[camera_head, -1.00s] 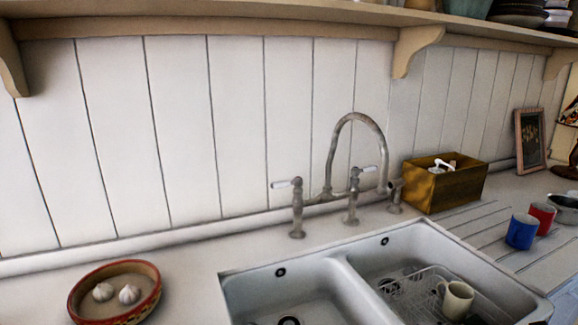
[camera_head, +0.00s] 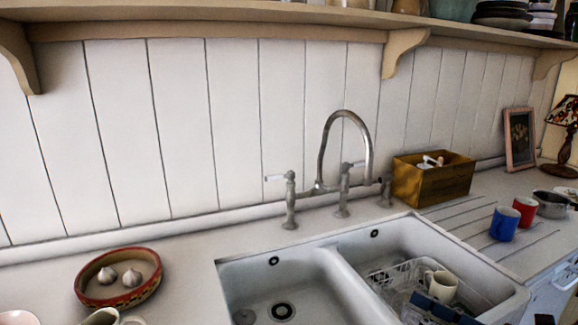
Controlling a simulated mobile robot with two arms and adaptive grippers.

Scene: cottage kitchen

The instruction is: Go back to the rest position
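A dark part of what looks like my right gripper (camera_head: 440,310) shows at the bottom edge, over the right basin of the sink (camera_head: 340,262). It is close in front of a cream mug (camera_head: 441,286) that stands in the wire dish rack (camera_head: 392,275). Most of this gripper is cut off or unclear, so I cannot tell how its fingers stand or whether it touches the mug. My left gripper is out of view.
A bowl with garlic (camera_head: 118,278) stands left of the sink. A tall tap (camera_head: 345,150) rises behind it. A wooden box (camera_head: 432,180), a blue mug (camera_head: 504,223), a red mug (camera_head: 525,210) and a pot (camera_head: 552,204) stand on the right. A shelf (camera_head: 230,20) runs above.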

